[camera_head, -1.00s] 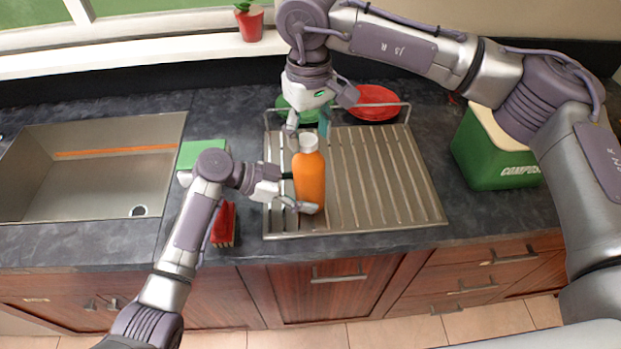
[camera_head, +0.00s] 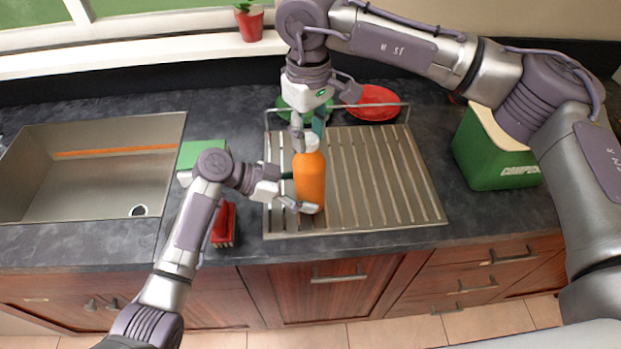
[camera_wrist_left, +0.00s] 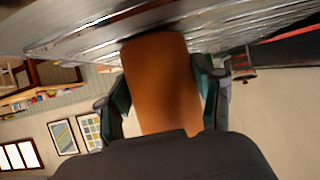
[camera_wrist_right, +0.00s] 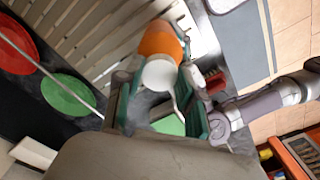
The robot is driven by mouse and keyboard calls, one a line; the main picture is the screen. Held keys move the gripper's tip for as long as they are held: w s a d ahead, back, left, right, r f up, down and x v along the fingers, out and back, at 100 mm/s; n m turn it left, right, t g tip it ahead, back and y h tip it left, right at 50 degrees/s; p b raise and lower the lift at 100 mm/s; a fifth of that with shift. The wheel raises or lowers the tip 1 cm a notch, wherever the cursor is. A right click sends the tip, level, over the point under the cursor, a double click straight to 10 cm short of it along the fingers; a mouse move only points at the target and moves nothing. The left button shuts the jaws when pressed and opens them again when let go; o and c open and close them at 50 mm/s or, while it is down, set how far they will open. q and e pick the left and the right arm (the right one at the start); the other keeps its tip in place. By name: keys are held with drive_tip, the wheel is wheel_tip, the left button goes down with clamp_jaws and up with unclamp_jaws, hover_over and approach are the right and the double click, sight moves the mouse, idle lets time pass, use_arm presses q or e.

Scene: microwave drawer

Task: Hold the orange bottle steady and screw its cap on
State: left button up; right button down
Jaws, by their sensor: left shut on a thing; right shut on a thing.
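The orange bottle (camera_head: 310,181) stands upright on the metal drying rack. Its white cap (camera_head: 306,143) sits at the bottle's top; whether it is fully seated I cannot tell. My left gripper (camera_head: 300,200) is shut around the lower part of the bottle; the left wrist view shows the bottle (camera_wrist_left: 163,85) between both fingers. My right gripper (camera_head: 306,132) comes down from above and is shut at the cap. In the right wrist view the white cap (camera_wrist_right: 160,73) lies between the fingers, with the orange body behind it.
The slatted drying rack (camera_head: 385,185) has free room right of the bottle. A red plate (camera_head: 374,102) and a green plate stand behind. A green compost bin (camera_head: 485,155) is at right, a sink (camera_head: 95,185) at left. A red brush (camera_head: 224,224) and green sponge (camera_head: 203,153) lie left.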

drive_tip(key=m, duration=0.4)
drive_tip(key=shift+w+d, duration=0.2)
drive_tip(key=m, duration=0.4)
drive_tip(key=shift+m, duration=0.4)
drive_tip(key=m, duration=0.3)
drive_tip(key=shift+m, duration=0.4)
drive_tip(key=m, duration=0.4)
drive_tip(key=shift+m, duration=0.3)
drive_tip(key=c, duration=0.8)
unclamp_jaws()
drive_tip(key=shift+a, duration=0.1)
drive_tip(key=shift+s, duration=0.1)
